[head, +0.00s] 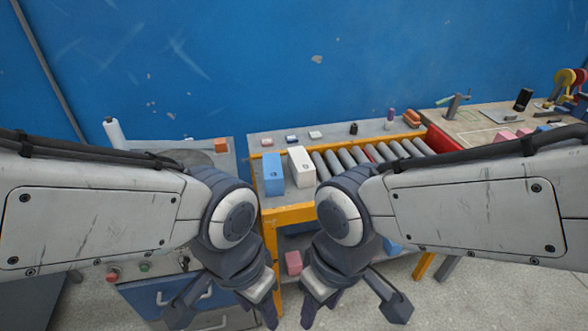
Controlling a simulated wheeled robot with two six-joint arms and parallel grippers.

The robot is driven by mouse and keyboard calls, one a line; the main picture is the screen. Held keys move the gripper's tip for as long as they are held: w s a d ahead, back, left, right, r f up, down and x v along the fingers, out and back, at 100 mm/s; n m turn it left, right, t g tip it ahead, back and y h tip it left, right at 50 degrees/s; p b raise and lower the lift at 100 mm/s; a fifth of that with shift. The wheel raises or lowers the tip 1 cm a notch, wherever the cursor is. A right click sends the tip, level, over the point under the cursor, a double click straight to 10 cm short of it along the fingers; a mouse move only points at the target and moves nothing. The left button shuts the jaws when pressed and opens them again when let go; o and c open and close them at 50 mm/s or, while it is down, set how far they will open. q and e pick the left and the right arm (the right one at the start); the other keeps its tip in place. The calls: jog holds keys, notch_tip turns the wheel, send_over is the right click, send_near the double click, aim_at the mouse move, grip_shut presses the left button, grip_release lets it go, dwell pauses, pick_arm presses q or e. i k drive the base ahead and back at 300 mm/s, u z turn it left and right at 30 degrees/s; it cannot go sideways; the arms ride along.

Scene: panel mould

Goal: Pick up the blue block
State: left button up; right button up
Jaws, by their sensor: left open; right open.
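The blue block (273,173) stands upright on the near left part of the roller table, just left of a white block (302,167). Its front face has a small dark mark. My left gripper (222,312) is open and empty, low in front of the table and nearer to me than the block. My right gripper (353,308) is open and empty beside it, also low and apart from the block. Part of another blue thing (393,247) shows on the lower level behind my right arm.
The yellow-framed table (287,215) carries rollers (365,155) to the right of the blocks. A pink block (293,262) is lower down between my grippers. A drawer cabinet (205,300) stands left. A workbench (475,128) with tools is at the right.

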aim_at(273, 178)
jog(key=u, duration=0.25)
jog(key=i, duration=1.1)
jog(key=u, duration=0.15)
